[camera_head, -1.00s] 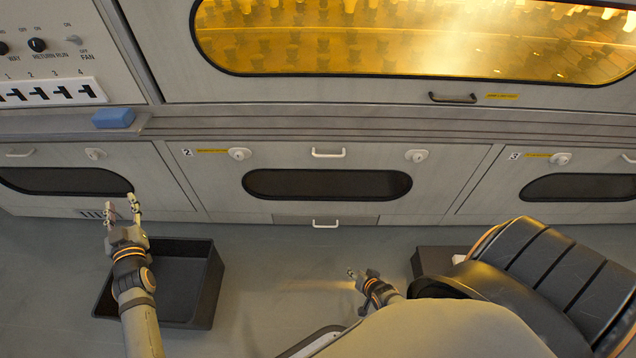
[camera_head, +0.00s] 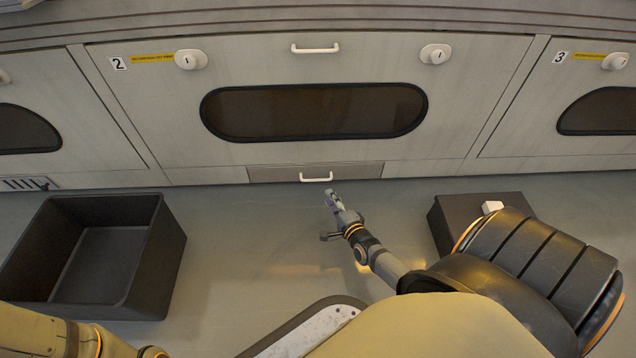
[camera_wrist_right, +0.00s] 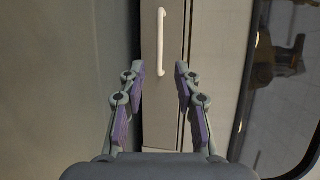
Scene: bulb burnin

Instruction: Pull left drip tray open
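A low drip tray front (camera_head: 265,174) sits under the panel marked 2, flush with the cabinet as far as I can see. Its white bar handle (camera_head: 316,178) is in the middle; it also shows in the right wrist view (camera_wrist_right: 161,42). My right gripper (camera_head: 331,198) is just in front of and below this handle in the head view. In the right wrist view its two fingers (camera_wrist_right: 160,76) are open and empty, with the handle's near end appearing between the tips. Contact cannot be seen. My left gripper is outside the head view; only part of that arm shows.
A black open bin (camera_head: 150,285) stands on the floor at left. A dark box (camera_head: 445,225) with a white item (camera_head: 492,207) on it stands at right. A larger door with a window (camera_head: 235,112) and its own white handle (camera_head: 315,48) is above the tray front.

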